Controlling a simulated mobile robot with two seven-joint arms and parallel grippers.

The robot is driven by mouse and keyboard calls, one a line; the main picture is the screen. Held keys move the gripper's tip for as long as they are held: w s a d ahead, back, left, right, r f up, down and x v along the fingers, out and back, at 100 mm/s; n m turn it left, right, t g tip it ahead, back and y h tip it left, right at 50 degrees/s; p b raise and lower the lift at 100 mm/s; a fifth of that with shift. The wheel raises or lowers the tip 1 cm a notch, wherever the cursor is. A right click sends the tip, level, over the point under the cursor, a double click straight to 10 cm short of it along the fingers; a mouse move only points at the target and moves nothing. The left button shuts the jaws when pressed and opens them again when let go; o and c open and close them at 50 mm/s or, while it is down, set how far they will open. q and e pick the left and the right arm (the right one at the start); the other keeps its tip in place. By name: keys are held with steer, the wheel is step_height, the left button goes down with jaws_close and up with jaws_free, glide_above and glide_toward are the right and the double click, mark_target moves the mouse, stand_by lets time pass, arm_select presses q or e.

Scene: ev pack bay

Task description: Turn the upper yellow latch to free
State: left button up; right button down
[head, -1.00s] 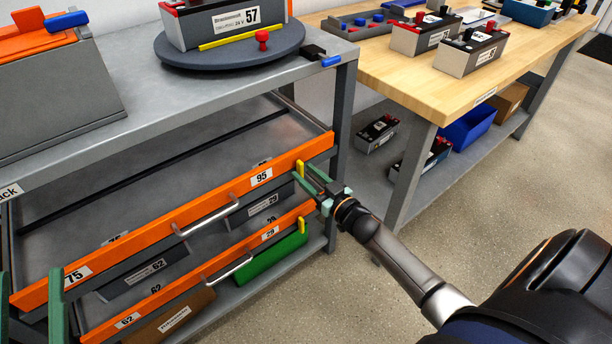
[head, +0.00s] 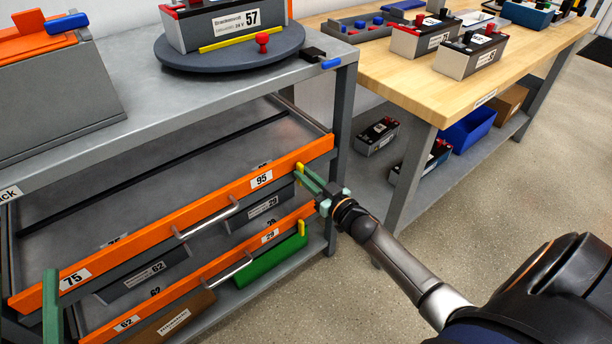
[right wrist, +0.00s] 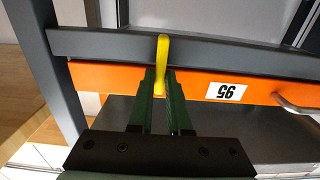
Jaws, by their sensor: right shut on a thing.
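The upper yellow latch (head: 299,168) is at the right end of the upper orange drawer front (head: 215,203), near the 95 label. My right gripper (head: 304,175) is shut on it with its green fingers. In the right wrist view, the latch (right wrist: 162,52) stands upright in the picture, crossing from the orange front onto the grey rail. Its lower end is between the fingertips (right wrist: 160,85). One green finger of my left gripper (head: 52,308) shows at the lower left, apart from the latch; its other finger is not clearly seen.
A second yellow latch (head: 301,229) is on the lower orange drawer front (head: 195,275), just below. The wooden bench (head: 415,85) is at the right. The floor (head: 470,220) in front is clear.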

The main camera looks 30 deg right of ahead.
arm_select(q)
steer(key=shift+w, duration=0.1)
arm_select(e)
steer(key=shift+a+n, duration=0.1)
steer(key=shift+n, duration=0.2)
steer(key=n, duration=0.4)
steer(key=a+f+n+b, duration=0.1)
steer(key=n, duration=0.3)
steer(key=a+f+n, duration=0.1)
steer(key=n, duration=0.3)
steer(key=shift+s+a, duration=0.1)
steer(key=shift+a, duration=0.05)
arm_select(q)
steer(key=s+m+h, duration=0.1)
steer(key=s+r+m+h+b, duration=0.1)
steer(key=h, duration=0.1)
steer(key=s+r+m+h+b, duration=0.1)
steer(key=shift+s+d+h, duration=0.3)
steer(key=shift+s+d, duration=0.05)
arm_select(e)
steer(key=n, duration=0.5)
steer(key=shift+a+f, duration=0.1)
steer(key=shift+f, duration=0.3)
arm_select(q)
steer(key=shift+f, duration=0.1)
arm_select(e)
steer(key=shift+n, duration=0.4)
steer(key=c, duration=0.9)
jaws_free()
